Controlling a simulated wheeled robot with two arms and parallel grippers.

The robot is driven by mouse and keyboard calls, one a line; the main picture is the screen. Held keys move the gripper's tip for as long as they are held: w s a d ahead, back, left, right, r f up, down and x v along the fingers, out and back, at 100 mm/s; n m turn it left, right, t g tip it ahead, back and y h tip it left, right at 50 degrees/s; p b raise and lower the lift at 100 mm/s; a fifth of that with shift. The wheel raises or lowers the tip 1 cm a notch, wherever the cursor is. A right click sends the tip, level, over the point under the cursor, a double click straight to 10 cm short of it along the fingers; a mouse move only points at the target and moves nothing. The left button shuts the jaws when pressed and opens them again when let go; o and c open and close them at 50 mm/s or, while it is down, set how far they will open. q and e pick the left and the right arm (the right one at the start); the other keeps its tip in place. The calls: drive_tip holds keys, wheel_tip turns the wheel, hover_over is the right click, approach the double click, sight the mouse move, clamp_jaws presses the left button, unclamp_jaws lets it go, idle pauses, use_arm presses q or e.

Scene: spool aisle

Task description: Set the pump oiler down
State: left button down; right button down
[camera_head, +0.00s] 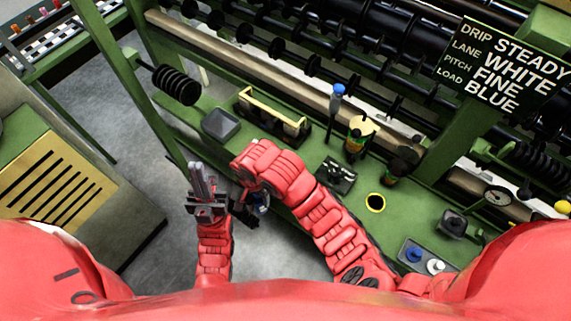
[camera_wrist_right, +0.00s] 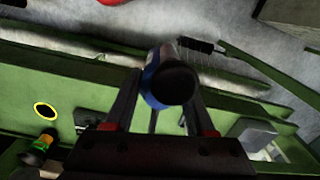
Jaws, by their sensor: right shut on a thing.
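My right gripper (camera_wrist_right: 160,88) is shut on a blue thing with a round dark end, which I take to be the pump oiler (camera_wrist_right: 151,86). In the head view the oiler (camera_head: 262,199) shows as a bit of blue beside the front edge of the green bench. My right forearm partly hides it and the gripper there. The oiler's lower part and tilt are unclear. My left gripper (camera_head: 204,182) points up the picture, left of the right one, over the grey floor. It appears empty, and its finger gap is too small to judge.
The green bench (camera_head: 310,185) carries a grey tray (camera_head: 221,124), a yellow-handled caddy (camera_head: 272,112), a black fixture (camera_head: 336,175), a yellow can (camera_head: 360,132) and a yellow-rimmed hole (camera_head: 375,202). A tray with blue and white knobs (camera_head: 424,258) lies right. Machine rollers run behind.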

drive_tip(key=shift+d+f, duration=0.1)
drive_tip(key=shift+f, duration=0.05)
drive_tip(key=w+d+f+b, duration=0.1)
drive_tip(key=w+d+f, duration=0.1)
drive_tip(key=w, duration=0.5)
drive_tip(key=w+d+f+b, duration=0.1)
drive_tip(key=w+d+f, duration=0.2)
drive_tip(key=w, duration=0.4)
drive_tip(key=shift+d, duration=0.7)
drive_tip(key=shift+b, duration=0.3)
drive_tip(key=shift+c, duration=1.2)
unclamp_jaws()
drive_tip(key=shift+f, duration=0.1)
